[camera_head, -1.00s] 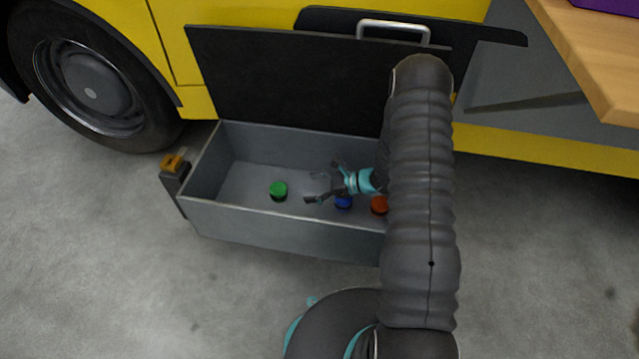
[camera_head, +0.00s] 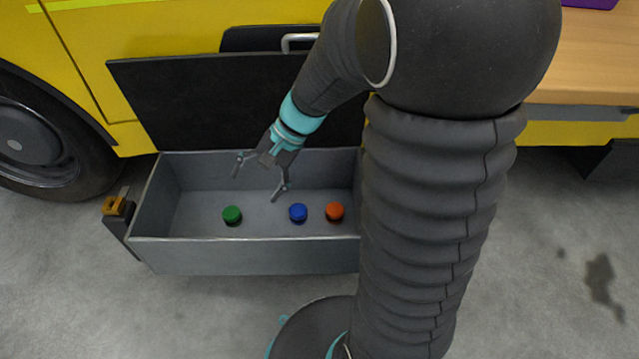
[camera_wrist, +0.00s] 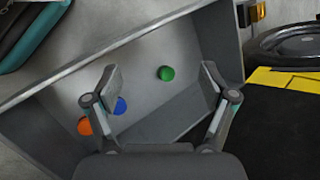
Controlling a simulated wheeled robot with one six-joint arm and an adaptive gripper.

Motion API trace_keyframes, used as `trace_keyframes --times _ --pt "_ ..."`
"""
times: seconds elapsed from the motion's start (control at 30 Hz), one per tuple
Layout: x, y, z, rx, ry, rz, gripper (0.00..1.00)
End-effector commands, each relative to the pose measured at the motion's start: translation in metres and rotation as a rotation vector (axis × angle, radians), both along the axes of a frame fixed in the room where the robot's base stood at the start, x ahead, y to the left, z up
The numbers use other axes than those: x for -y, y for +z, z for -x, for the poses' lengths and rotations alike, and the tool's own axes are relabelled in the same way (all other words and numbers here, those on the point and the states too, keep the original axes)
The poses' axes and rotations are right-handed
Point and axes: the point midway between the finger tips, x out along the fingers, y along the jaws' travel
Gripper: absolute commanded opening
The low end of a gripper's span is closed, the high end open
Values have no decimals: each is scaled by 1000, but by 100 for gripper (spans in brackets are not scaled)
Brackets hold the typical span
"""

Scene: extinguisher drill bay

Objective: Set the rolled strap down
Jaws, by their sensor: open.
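Three small rolled straps or round pieces lie apart on the floor of an open grey box: a green one (camera_head: 232,215), a blue one (camera_head: 298,212) and an orange one (camera_head: 335,211). In the wrist view the green (camera_wrist: 166,73), blue (camera_wrist: 120,106) and orange (camera_wrist: 84,126) pieces show too, blue and orange partly behind my left finger. My gripper (camera_head: 257,185) is open and empty above the box, between green and blue in the head view. In the wrist view its fingers (camera_wrist: 160,85) are spread apart with nothing between them.
The grey box (camera_head: 250,255) has a raised dark lid (camera_head: 210,100) against the yellow vehicle (camera_head: 190,30). A latch (camera_head: 118,212) stands at its left end. A wooden bench (camera_head: 580,60) is at the right.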

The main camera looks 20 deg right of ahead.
Motion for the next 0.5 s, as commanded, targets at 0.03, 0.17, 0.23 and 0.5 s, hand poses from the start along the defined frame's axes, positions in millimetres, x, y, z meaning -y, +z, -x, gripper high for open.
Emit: trace_keyframes --times 0.03,0.17,0.23,0.5 --pt "1 12 11 45 40 42 83" --pt "10 35 38 147 137 154 83" --pt "15 46 52 202 186 216 83" --pt "40 82 103 417 355 466 83"
